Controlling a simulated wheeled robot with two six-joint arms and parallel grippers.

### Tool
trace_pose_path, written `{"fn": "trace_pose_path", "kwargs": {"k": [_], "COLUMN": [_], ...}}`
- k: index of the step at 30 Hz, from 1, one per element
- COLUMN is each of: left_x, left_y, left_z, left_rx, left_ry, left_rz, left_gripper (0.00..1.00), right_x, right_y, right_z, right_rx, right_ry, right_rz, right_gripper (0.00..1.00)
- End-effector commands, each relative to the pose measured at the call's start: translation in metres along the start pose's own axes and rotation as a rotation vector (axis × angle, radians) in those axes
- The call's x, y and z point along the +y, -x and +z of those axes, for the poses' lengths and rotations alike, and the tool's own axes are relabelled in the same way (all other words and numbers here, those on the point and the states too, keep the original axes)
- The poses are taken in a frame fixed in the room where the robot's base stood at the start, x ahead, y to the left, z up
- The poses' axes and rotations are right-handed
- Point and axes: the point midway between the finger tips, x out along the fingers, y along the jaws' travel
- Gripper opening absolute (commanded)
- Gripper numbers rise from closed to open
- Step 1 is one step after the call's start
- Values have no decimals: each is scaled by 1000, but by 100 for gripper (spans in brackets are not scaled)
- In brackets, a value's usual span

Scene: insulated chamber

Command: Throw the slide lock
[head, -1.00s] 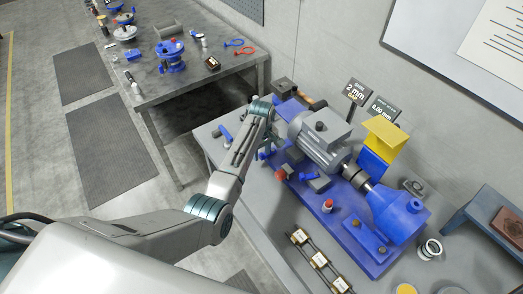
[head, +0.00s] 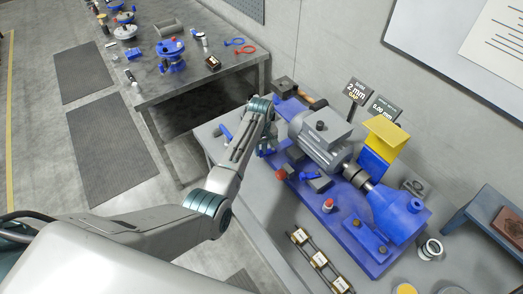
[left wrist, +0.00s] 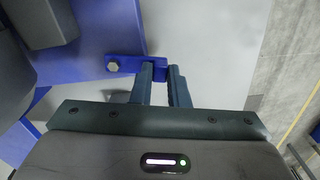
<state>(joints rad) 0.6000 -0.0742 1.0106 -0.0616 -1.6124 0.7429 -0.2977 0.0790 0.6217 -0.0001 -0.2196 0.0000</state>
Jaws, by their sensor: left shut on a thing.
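My left gripper (head: 267,150) is at the left end of the blue machine base (head: 345,222), on the near side of the grey motor (head: 322,140). In the left wrist view its two fingers (left wrist: 164,82) are shut on the end of a small blue lever (left wrist: 140,66), which I take to be the slide lock. The lever has a grey bolt head (left wrist: 113,67) at its other end, over the edge of the blue base (left wrist: 90,45). The fingers hide part of the lever's tip. In the head view my wrist largely hides the lever. My right gripper is not in view.
A red knob (head: 281,174) and a blue handle (head: 309,177) are close to my left gripper's right. A rail with labelled blocks (head: 318,259) lies in front of the machine. Two signs, one reading 2 mm (head: 357,90), stand behind it.

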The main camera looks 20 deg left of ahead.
Motion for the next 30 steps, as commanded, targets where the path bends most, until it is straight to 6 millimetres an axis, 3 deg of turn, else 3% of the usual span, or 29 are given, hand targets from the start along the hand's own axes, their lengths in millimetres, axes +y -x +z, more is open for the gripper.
{"fn": "trace_pose_path", "kwargs": {"k": [30], "left_x": [20], "left_y": [1], "left_z": [-42], "left_rx": [3], "left_ry": [-888], "left_rz": [1], "left_gripper": [0], "right_x": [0], "right_y": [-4], "right_z": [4], "right_rx": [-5], "right_ry": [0], "right_rz": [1], "right_gripper": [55]}}
